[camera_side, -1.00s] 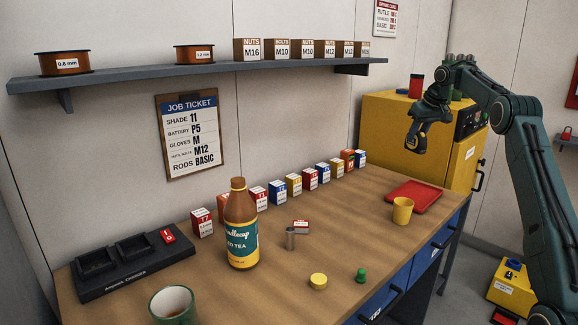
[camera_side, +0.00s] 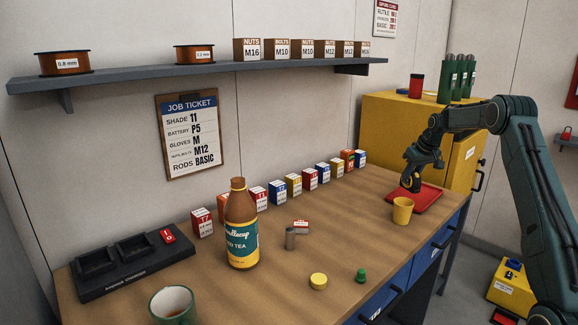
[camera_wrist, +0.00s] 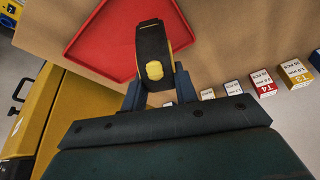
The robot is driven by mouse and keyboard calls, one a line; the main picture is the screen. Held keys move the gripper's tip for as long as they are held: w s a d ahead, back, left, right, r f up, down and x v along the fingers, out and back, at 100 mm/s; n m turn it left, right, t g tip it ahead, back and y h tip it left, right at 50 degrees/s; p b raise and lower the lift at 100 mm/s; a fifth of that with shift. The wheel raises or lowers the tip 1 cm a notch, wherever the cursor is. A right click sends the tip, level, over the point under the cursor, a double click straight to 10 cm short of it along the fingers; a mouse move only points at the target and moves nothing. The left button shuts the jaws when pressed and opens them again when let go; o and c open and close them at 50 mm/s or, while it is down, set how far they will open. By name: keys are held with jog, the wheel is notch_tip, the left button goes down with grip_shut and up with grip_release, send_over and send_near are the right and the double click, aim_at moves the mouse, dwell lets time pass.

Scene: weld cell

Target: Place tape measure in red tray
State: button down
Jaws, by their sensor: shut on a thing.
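My gripper (camera_side: 411,181) is shut on the tape measure (camera_side: 416,184), low over the red tray (camera_side: 428,196) at the right end of the bench. In the wrist view the tape measure (camera_wrist: 153,52) is black with a yellow edge and a yellow button, held between the fingers of my gripper (camera_wrist: 157,88). The red tray (camera_wrist: 98,40) lies behind it there, and the tape measure overlaps the tray's right part. I cannot tell whether the tape measure touches the tray. The part of the tray behind the gripper is hidden in the side view.
A yellow cup (camera_side: 402,211) stands just in front of the tray. A row of small labelled boxes (camera_side: 309,179) runs along the wall. A yellow cabinet (camera_side: 390,118) stands behind the tray. A bottle (camera_side: 241,228) stands farther left on the bench.

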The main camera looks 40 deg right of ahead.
aim_at(410, 185)
jog(key=shift+f, duration=0.2)
jog(key=shift+f, duration=2.1)
jog(key=shift+f, duration=0.15)
jog(key=c, duration=1.1)
grip_release()
jog(key=v, duration=1.2)
jog(key=shift+s, duration=0.1)
